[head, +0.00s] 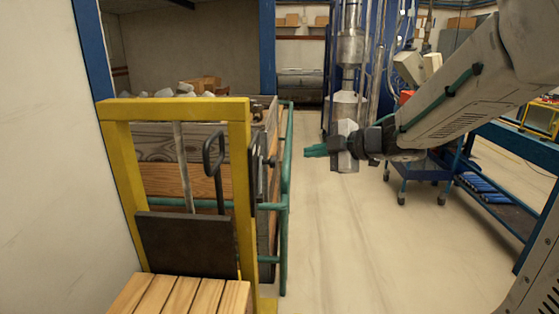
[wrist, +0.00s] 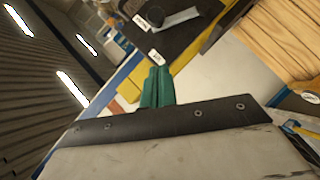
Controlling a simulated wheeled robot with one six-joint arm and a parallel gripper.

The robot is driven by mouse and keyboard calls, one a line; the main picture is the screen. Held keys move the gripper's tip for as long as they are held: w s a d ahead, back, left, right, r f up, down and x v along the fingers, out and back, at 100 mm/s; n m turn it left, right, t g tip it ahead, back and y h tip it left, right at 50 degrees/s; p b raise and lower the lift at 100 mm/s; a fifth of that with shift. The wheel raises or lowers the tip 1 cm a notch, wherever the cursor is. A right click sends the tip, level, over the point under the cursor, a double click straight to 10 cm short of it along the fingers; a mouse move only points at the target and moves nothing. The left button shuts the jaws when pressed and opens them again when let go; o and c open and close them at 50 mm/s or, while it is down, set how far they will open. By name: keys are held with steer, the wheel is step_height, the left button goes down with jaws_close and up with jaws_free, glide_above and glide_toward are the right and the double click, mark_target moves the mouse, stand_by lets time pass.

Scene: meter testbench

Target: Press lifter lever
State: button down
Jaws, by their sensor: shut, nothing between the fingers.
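A yellow frame (head: 239,135) stands at the left in the head view, with a dark plate (head: 185,244) low inside it. A dark upright lever with a looped top (head: 210,165) rises at the frame's right side; I cannot tell for sure that it is the lifter lever. My gripper (head: 313,150) has teal fingers pointing left, apart from the frame and to the right of the lever in the picture. In the wrist view the teal fingers (wrist: 157,88) are together and empty. Beyond them is a dark panel (wrist: 180,45) with a grey bar (wrist: 176,18) and small white labels.
A wooden slatted platform (head: 180,295) lies in front of the yellow frame. A teal rail (head: 287,190) runs along a wooden crate behind it. A blue cart (head: 418,168) and a blue bench (head: 500,200) stand at the right. The floor (head: 340,240) between is clear.

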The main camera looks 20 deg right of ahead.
steer(key=shift+a, duration=0.15)
glide_toward(271, 161)
steer(key=a+x, duration=0.1)
steer(key=x, duration=0.4)
steer(key=shift+w+d+f, duration=0.2)
steer(key=shift+w, duration=0.15)
steer(key=shift+w, duration=0.1)
stand_by(0.4)
